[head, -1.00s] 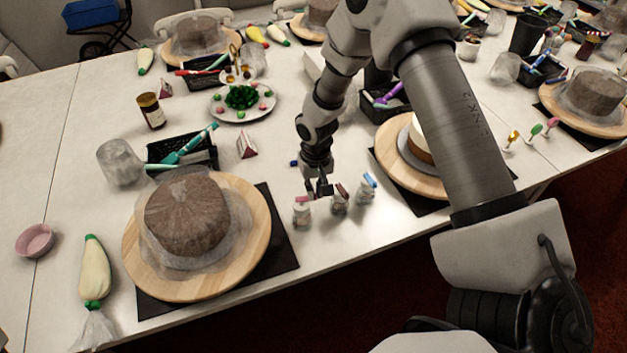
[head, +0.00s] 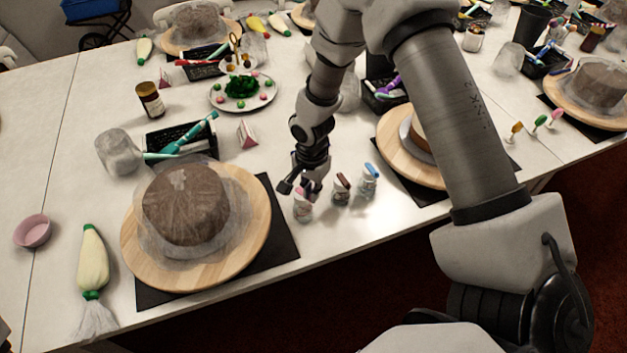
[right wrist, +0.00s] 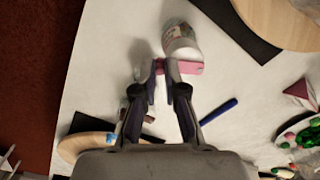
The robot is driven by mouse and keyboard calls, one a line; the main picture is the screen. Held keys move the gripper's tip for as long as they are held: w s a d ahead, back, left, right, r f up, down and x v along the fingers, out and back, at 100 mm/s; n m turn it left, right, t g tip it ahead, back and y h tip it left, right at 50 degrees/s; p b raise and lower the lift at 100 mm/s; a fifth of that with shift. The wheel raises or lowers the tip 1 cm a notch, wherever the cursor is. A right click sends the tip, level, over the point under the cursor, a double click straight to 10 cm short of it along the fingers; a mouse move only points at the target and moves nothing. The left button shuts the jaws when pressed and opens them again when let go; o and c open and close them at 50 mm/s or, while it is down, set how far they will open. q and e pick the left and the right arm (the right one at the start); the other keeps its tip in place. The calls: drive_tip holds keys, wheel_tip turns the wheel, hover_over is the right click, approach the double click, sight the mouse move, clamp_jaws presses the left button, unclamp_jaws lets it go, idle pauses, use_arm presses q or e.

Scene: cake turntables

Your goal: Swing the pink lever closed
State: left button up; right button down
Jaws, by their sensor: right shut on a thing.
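The small white bottle (head: 303,212) with the pink lever stands upright at the left end of a short row near the table's front edge. My right gripper (head: 299,187) is at its top, partly covering the pink lever. In the right wrist view, the fingertips of this gripper (right wrist: 166,68) are closed around the pink lever (right wrist: 191,68), which sticks out to the right of them. The bottle body (right wrist: 181,42) shows just beyond the fingertips. My left gripper is not in view.
Bottles with a brown lever (head: 343,181) and a blue lever (head: 371,170) stand close on the right. A wooden turntable (head: 255,235) with a wrapped brown cake is on the left, another (head: 400,160) on the right. A blue stick (right wrist: 218,111) lies nearby.

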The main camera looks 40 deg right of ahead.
drive_tip(key=shift+a+m, duration=0.2)
drive_tip(key=shift+m, duration=0.2)
drive_tip(key=c, duration=1.2)
unclamp_jaws()
wheel_tip(320, 180, up, 12)
drive_tip(key=shift+s, duration=0.1)
